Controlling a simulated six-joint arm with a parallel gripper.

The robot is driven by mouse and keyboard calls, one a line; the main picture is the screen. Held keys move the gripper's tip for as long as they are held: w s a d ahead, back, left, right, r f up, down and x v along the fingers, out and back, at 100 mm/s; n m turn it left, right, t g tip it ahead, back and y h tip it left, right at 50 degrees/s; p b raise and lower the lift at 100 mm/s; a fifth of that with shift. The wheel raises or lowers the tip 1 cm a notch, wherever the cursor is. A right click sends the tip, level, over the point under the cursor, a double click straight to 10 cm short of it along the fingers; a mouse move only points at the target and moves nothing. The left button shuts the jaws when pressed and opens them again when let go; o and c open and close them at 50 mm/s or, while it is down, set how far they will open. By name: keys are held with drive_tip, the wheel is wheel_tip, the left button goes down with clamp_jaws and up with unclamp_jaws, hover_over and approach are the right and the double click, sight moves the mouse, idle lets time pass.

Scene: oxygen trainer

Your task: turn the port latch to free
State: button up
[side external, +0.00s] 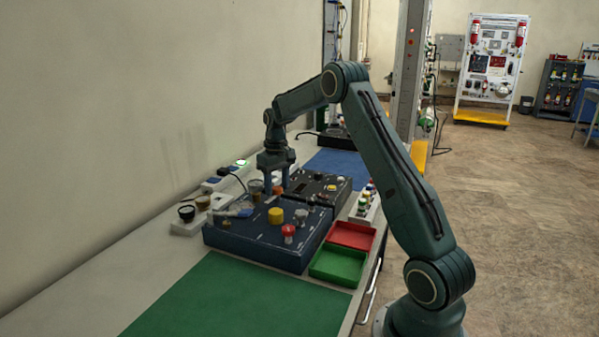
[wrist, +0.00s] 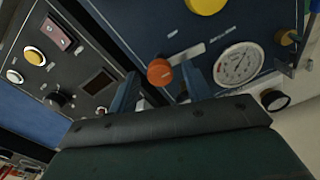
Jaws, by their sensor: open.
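My gripper (side external: 276,188) points down over the far part of the dark blue trainer box (side external: 240,238). In the wrist view my gripper (wrist: 160,78) is open, with one finger on each side of a round orange knob (wrist: 159,72). I cannot tell whether either finger touches the knob. A pale grey bar (wrist: 187,53) lies on the panel beside the knob. No part reads clearly as the port latch; the orange knob or the bar may belong to it. Its markings are too small to read, and the fingers partly hide this area in the side view.
A white dial gauge (wrist: 239,64) is right of the fingers. A yellow knob (side external: 275,215) and a red knob (side external: 289,231) stand on the blue box. A black control box (side external: 320,187) adjoins it. Red (side external: 351,235) and green (side external: 338,265) trays sit alongside. The green mat (side external: 235,300) is clear.

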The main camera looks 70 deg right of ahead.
sight(277, 187)
drive_tip(key=shift+r, duration=0.1)
wheel_tip(277, 187, up, 14)
idle(0.7)
drive_tip(key=s+a+r+n+t, duration=0.1)
drive_tip(key=s+a+r, duration=0.35)
drive_tip(key=a, duration=0.55)
drive_tip(key=s+a+r+n+t, duration=0.15)
drive_tip(key=s+a+r, duration=0.35)
drive_tip(key=a, duration=0.5)
drive_tip(key=s+a+f+n+t, duration=0.1)
drive_tip(key=s+a+f, duration=0.3)
drive_tip(key=s, duration=0.4)
drive_tip(key=s+a+f+n+t, duration=0.1)
drive_tip(key=s+a+f+t, duration=0.1)
drive_tip(key=s+a+f, duration=0.2)
drive_tip(key=s+a, duration=0.3)
drive_tip(key=s, duration=0.2)
drive_tip(key=shift+s+f, duration=0.15)
drive_tip(key=shift+s, duration=0.15)
